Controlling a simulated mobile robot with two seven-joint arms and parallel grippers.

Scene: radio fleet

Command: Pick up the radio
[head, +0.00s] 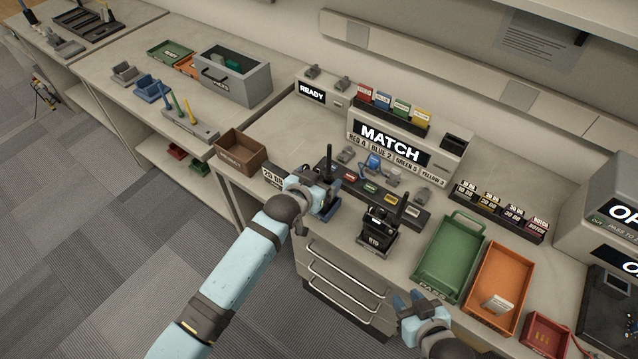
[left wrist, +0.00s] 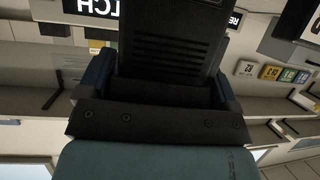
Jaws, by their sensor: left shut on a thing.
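My left gripper (head: 322,207) is shut on a black radio, whose antenna (head: 329,163) rises above the jaws. My arm hides most of its body in the head view. In the left wrist view the radio's dark body (left wrist: 172,40), with ribbed slots, fills the space between the blue fingers. I cannot tell whether it touches the worktop. A second black radio (head: 376,240) stands upright to the right, apart from the gripper. My right gripper (head: 416,302) is at the bench's front edge, with its blue fingers apart and nothing seen between them.
A green tray (head: 424,283) and an orange tray (head: 488,318) lie right of the second radio. The MATCH panel (head: 385,148) stands behind. A brown box (head: 232,158) is at the left, and a drawer cabinet (head: 345,285) is below the bench edge.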

